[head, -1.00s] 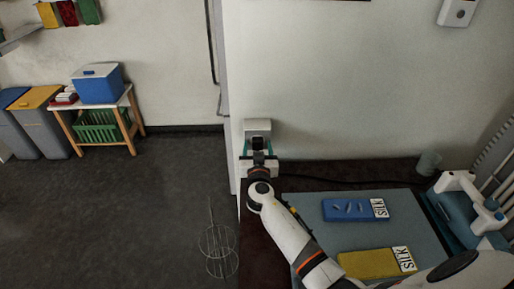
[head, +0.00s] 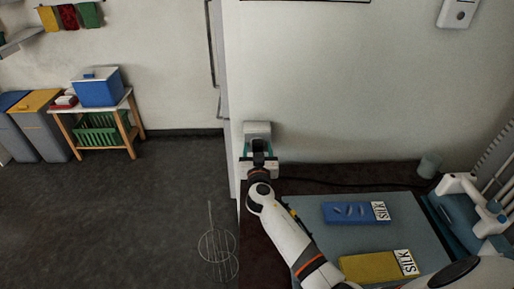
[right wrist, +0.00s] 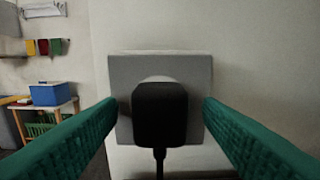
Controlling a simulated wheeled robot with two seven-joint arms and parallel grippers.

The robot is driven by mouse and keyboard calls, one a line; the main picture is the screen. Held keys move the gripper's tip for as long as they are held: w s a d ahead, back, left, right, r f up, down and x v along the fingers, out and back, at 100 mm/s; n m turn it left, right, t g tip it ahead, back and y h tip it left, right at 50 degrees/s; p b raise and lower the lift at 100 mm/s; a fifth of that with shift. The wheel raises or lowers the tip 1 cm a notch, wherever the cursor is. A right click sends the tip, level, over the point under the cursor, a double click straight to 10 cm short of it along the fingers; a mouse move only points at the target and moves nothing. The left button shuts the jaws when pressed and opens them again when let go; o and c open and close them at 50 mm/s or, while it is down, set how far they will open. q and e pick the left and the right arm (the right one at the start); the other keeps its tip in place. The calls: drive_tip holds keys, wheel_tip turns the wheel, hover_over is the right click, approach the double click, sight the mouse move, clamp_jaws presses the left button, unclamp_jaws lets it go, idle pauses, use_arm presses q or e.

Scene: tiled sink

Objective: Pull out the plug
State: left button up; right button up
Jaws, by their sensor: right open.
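A black plug (right wrist: 160,112) sits in a light grey wall socket (right wrist: 125,72), its cord hanging down from its lower end. In the head view the socket (head: 257,128) is on the wall just right of the wall corner. My right gripper (head: 259,154) is in front of the socket and hides most of the plug there. In the right wrist view its two green fingers (right wrist: 160,105) are open, one on each side of the plug, with a gap on both sides. My left gripper is not in view.
A dark counter (head: 400,172) runs along the wall, with a dark cord on it. On a grey mat (head: 330,232) lie a blue packet (head: 350,212) and a yellow packet (head: 368,266). A grey cup (head: 429,165) stands at the back right. Open floor (head: 130,205) lies left.

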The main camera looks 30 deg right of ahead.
idle(0.7)
drive_tip(key=shift+b, duration=0.35)
drive_tip(key=shift+c, duration=0.2)
clamp_jaws()
drive_tip(key=shift+s+a, duration=0.1)
drive_tip(key=shift+v, duration=2.85)
